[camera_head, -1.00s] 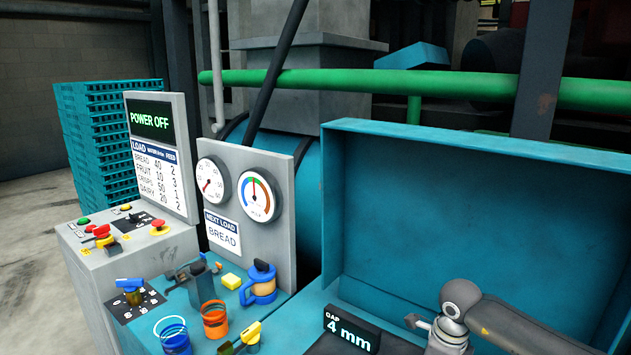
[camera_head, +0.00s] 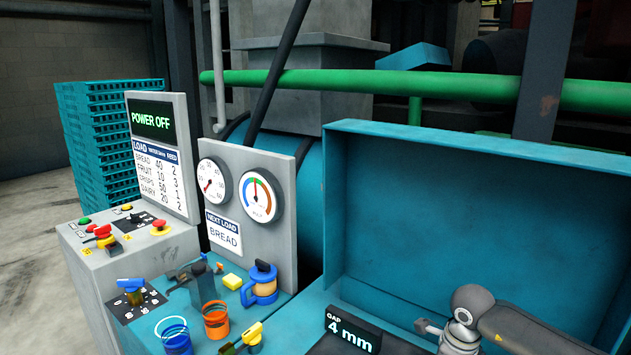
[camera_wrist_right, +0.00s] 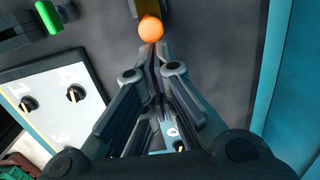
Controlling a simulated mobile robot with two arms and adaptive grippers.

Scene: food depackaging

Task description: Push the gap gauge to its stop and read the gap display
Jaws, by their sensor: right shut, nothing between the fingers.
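The gap display (camera_head: 352,331) is a small dark box at the lower middle of the head view, and it reads "GAP 4 mm" in light letters. In the right wrist view an orange ball knob (camera_wrist_right: 151,29) sits on a brownish-yellow stem at the top; I take it for the gap gauge's handle. My right gripper (camera_wrist_right: 154,52) is shut and empty, its fingertips right by the knob's near side. I cannot tell whether they touch it. In the head view my right arm enters at the lower right beside the display, its fingertips out of view. My left gripper is not in view.
A teal bin with a tall back panel (camera_head: 470,215) fills the right. On the left stand a control box whose screen (camera_head: 151,120) reads "POWER OFF" and a panel with two dials (camera_head: 261,197).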

